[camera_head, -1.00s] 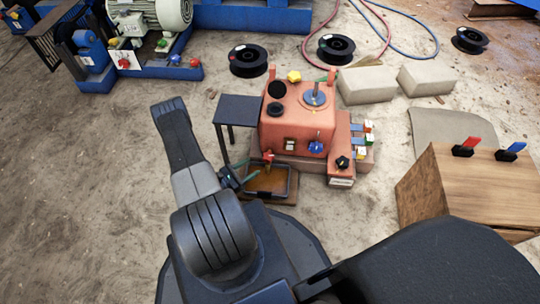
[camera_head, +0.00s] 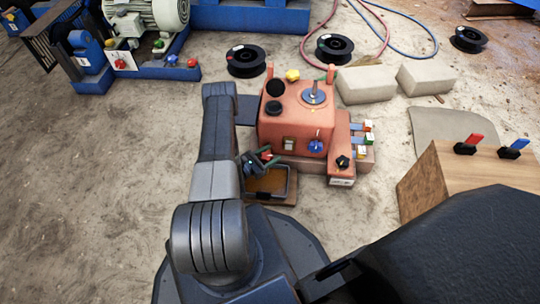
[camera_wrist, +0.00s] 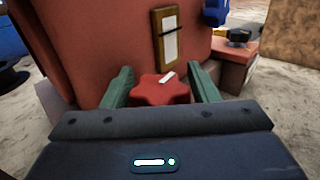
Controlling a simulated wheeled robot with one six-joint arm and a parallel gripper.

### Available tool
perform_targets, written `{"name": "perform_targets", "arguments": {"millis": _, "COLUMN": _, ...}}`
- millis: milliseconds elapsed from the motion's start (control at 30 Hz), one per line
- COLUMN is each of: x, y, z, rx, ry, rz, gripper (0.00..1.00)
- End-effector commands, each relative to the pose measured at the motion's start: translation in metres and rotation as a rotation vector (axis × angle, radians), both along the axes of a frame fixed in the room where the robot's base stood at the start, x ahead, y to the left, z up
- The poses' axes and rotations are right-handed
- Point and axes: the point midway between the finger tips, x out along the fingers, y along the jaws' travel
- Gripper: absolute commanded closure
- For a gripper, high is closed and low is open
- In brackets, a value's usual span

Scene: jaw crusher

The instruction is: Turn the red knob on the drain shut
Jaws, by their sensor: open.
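The red knob (camera_wrist: 160,92), star-shaped with a white mark on top, sits low in front of the orange-red machine body (camera_wrist: 95,40). In the wrist view it lies between the two green fingers of my gripper (camera_wrist: 162,82). The fingers are open, one on each side of the knob; I cannot tell whether they touch it. In the head view my gripper (camera_head: 265,160) is at the machine's front left, and the knob (camera_head: 266,155) is partly hidden by it. A shallow dark-rimmed drain tray (camera_head: 274,199) lies below.
A blue knob (camera_head: 316,146) and a black knob (camera_head: 342,162) are on the machine's front right. A wooden box (camera_head: 425,185) with red and blue levers stands at right. Grey blocks (camera_head: 365,85) and black spools (camera_head: 246,60) lie behind. Bare ground is at left.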

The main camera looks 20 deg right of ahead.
Motion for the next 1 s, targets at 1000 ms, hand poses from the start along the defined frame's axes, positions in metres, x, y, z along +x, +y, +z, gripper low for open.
{"name": "perform_targets", "arguments": {"millis": 1000, "x": -0.0012, "y": -0.0028, "z": -0.0011, "rx": 0.0, "ry": 0.0, "rz": -0.129, "gripper": 0.78}}
